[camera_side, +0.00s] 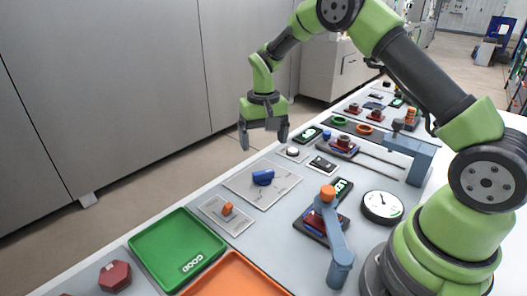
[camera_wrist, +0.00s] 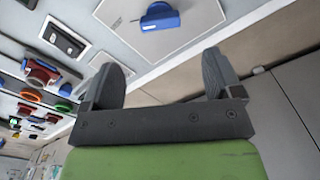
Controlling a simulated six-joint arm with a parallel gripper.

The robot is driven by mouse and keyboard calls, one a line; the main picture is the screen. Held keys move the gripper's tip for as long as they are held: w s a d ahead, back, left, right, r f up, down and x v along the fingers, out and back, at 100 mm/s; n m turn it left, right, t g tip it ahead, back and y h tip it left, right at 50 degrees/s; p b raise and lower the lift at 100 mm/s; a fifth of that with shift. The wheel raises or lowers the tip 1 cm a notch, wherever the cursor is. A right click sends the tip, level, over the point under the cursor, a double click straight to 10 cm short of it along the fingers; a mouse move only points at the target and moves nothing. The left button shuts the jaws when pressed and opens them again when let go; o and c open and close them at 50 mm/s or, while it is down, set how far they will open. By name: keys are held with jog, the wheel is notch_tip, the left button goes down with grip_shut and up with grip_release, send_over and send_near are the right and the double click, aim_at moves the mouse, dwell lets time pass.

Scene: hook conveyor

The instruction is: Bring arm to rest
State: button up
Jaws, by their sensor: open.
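My gripper (camera_side: 264,140) hangs open and empty beyond the far edge of the table in the side view, pointing down. Its two grey fingers (camera_wrist: 165,85) show apart in the wrist view with nothing between them. My arm arches over the table from the right. The nearest items are a blue knob (camera_side: 263,177) on a light square plate (camera_side: 282,188) and a small panel with a round white button (camera_side: 292,152). The blue knob also shows at the top of the wrist view (camera_wrist: 160,17). My gripper touches nothing that I can see.
A green tray marked GOOD (camera_side: 177,251) and an orange tray (camera_side: 233,278) lie at the front, with a red hexagonal part (camera_side: 115,276) beside them. A blue lever post (camera_side: 338,240), a round gauge (camera_side: 382,207) and panels crowd the table. Grey cabinets (camera_side: 110,80) stand behind.

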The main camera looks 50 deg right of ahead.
jog(key=shift+r, duration=0.2)
jog(key=s+a+r+t, duration=0.2)
jog(key=s+r, duration=0.2)
jog(key=r, duration=0.4)
jog(key=s+a+r+t, duration=0.25)
jog(key=s+r, duration=0.25)
jog(key=r, duration=0.3)
jog(key=s+a+r+n+t+y, duration=0.1)
jog(key=s+a, duration=0.1)
jog(key=s, duration=0.5)
jog(key=s+a+r+t+y, duration=0.1)
jog(key=s+a+r, duration=0.1)
jog(key=s, duration=0.6)
jog(key=shift+n+t, duration=0.35)
jog(key=shift+n, duration=0.05)
jog(key=shift+a, duration=0.1)
